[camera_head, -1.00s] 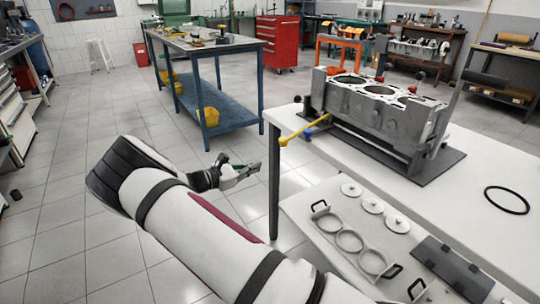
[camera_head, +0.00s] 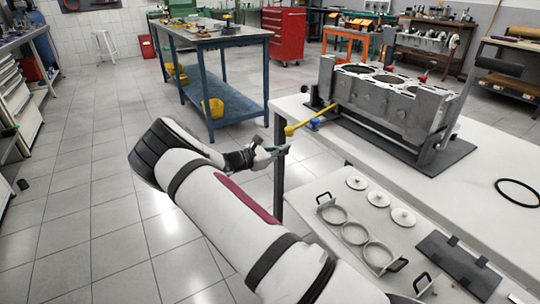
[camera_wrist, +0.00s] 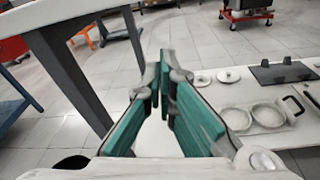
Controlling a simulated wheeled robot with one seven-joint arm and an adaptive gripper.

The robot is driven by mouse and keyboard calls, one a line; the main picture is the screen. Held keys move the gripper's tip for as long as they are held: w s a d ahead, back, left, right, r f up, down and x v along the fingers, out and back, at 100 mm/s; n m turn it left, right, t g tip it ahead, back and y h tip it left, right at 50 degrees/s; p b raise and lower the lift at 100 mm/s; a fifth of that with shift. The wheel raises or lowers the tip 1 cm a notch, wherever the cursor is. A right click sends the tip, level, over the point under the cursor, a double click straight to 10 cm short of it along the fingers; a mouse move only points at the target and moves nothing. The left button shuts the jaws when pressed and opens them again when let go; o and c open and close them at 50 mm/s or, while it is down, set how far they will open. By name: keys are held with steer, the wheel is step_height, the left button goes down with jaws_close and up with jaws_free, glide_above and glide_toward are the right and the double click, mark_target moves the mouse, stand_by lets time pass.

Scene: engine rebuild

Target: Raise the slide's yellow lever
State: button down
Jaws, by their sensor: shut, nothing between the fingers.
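The yellow lever (camera_head: 311,119) juts out to the left from the slide's near left end, past the white table's edge, and slopes down to a round yellow knob (camera_head: 289,131). The slide (camera_head: 395,150) carries a grey engine block (camera_head: 385,101). My gripper (camera_head: 285,148) is shut and empty, just below the knob in the head view. I cannot tell whether it touches the lever. In the wrist view my gripper's green-padded fingers (camera_wrist: 164,85) are close together with nothing between them. The lever does not show in the wrist view.
A short blue handle (camera_head: 315,124) sits beside the lever. The white table (camera_head: 470,190) has a black ring (camera_head: 518,193) on it. A tray (camera_head: 325,232) with rings and discs lies lower in front.

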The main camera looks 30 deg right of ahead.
steer(key=shift+s+a+r, duration=0.15)
steer(key=shift+r, duration=0.5)
steer(key=shift+s+a+r, duration=0.1)
steer(key=shift+r, duration=0.55)
steer(key=shift+s+a+r, duration=0.15)
steer(key=shift+r, duration=0.5)
step_height(320, 180, up, 7)
steer(key=a+y+p, duration=0.1)
steer(key=y+p, duration=0.1)
steer(key=p, duration=0.4)
steer(key=shift+a+y+p, duration=0.3)
steer(key=shift+p, duration=0.05)
steer(key=shift+r, duration=0.15)
